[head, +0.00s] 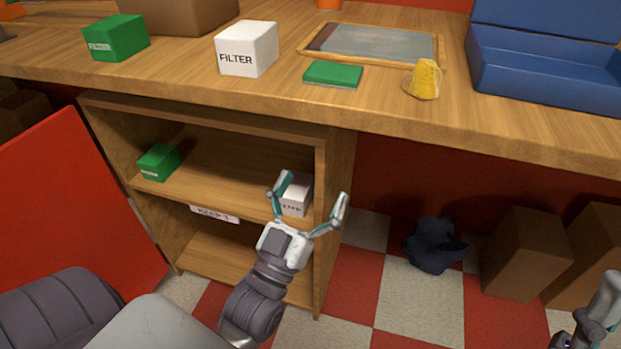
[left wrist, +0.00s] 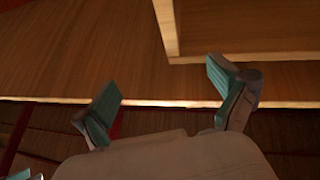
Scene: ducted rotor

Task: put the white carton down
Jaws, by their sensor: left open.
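A small white carton with dark lettering (head: 298,190) stands on the upper shelf, at the right end against the side panel. A larger white carton marked FILTER (head: 247,50) stands on the counter above. My left gripper (head: 312,194) is open in front of the shelf carton, its fingers spread to either side of it in the head view; whether they touch it I cannot tell. In the left wrist view the left gripper (left wrist: 165,88) is open with nothing between its fingers, and no carton shows. My right gripper (head: 597,315) is partly in view at the lower right edge.
A green carton (head: 158,162) stands on the left of the upper shelf (head: 215,178). A label strip (head: 214,214) is on its edge. The counter (head: 170,75) holds green boxes, a yellow lump (head: 424,80) and a blue bin (head: 545,75). Brown boxes (head: 525,250) stand on the floor.

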